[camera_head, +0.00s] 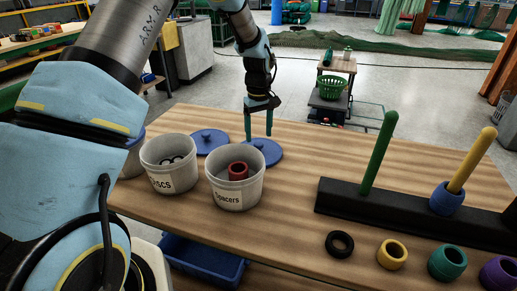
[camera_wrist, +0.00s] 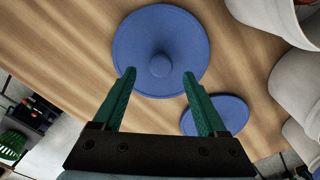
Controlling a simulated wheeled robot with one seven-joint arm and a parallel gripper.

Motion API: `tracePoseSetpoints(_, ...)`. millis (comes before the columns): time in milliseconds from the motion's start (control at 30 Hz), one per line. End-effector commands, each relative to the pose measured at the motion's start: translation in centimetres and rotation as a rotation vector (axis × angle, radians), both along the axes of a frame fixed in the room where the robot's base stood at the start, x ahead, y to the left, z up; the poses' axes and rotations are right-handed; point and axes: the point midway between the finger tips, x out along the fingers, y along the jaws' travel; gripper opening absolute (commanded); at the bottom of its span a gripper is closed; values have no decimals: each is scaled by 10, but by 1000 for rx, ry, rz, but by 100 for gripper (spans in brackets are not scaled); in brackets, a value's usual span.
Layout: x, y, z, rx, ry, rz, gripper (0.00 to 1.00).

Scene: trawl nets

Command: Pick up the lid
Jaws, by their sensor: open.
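Two round blue lids with small knobs lie on the wooden table. The right lid (camera_head: 264,155) is under my gripper (camera_head: 258,137) in the head view. The left lid (camera_head: 206,142) lies behind the bins. In the wrist view, one lid (camera_wrist: 185,30) lies ahead of my gripper (camera_wrist: 158,75), its knob (camera_wrist: 160,65) between the two green fingertips. The other lid (camera_wrist: 228,114) shows partly behind the right finger. My gripper is open and empty. I cannot tell whether the fingertips touch the lid.
Two white bins, marked Discs (camera_head: 168,178) and Spacers (camera_head: 235,195), stand in front of the lids. The Spacers bin holds a red ring (camera_head: 238,171). A black peg rack (camera_head: 400,206) stands right, with several loose rings before it. Bare table (camera_head: 300,150) lies between.

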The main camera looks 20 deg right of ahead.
Motion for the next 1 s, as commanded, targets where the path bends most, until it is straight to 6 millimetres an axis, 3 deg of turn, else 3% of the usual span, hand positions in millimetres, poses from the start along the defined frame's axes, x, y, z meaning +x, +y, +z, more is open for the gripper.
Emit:
tracePoseSetpoints(200, -2, 2, -28, 3, 2, 0, 75)
tracePoseSetpoints(500, -2, 1, -33, 1, 0, 0, 74)
tracePoseSetpoints(1000, -2, 1, -32, 1, 0, 0, 18)
